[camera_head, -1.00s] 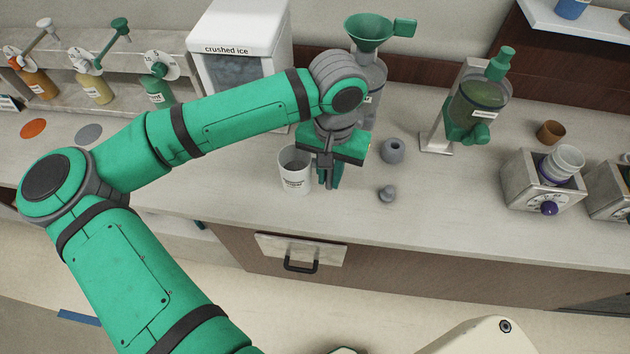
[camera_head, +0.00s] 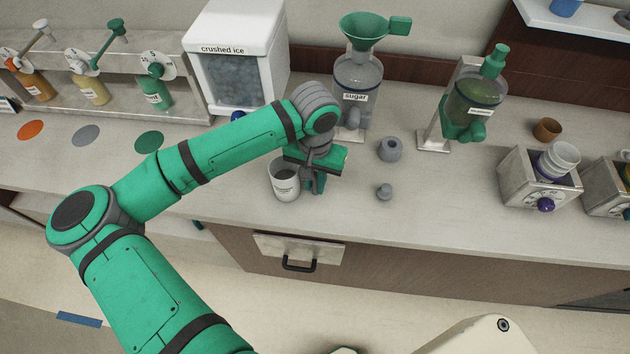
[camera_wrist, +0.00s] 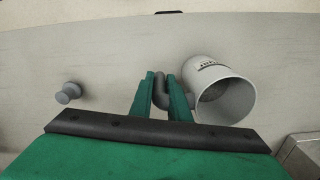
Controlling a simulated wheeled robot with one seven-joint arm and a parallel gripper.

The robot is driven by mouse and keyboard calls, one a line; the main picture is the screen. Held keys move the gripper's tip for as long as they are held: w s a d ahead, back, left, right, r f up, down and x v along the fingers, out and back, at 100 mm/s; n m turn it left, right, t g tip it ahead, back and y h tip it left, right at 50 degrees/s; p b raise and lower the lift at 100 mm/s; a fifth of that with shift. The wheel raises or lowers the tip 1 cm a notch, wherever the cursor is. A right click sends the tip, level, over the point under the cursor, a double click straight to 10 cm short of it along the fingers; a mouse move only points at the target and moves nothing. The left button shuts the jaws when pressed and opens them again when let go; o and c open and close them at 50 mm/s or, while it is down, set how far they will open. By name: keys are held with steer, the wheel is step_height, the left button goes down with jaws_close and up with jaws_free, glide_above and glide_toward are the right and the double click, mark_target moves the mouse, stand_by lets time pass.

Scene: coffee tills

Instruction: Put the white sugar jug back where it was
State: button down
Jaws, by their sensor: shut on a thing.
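The white sugar jug (camera_head: 284,181) is at the left of my gripper in the head view, near the counter's front edge. It is open-topped, with a small label and something grey inside. In the wrist view the jug (camera_wrist: 226,98) shows its mouth, and its grey handle (camera_wrist: 160,92) lies between my fingers. My gripper (camera_head: 316,184) is shut on that handle; its green fingertips (camera_wrist: 161,90) also show in the wrist view. The jug looks about upright. I cannot tell whether its base touches the counter.
A sugar dispenser (camera_head: 358,80) with a green funnel stands behind my gripper. A grey ring-shaped piece (camera_head: 390,149) and a small grey knob (camera_head: 384,192) are to the right. A crushed ice box (camera_head: 238,65) stands behind my arm. Orange, grey and green discs (camera_head: 148,142) mark the left counter.

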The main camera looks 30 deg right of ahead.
steer(key=c, duration=1.7)
jaws_free()
steer(key=shift+f, duration=0.1)
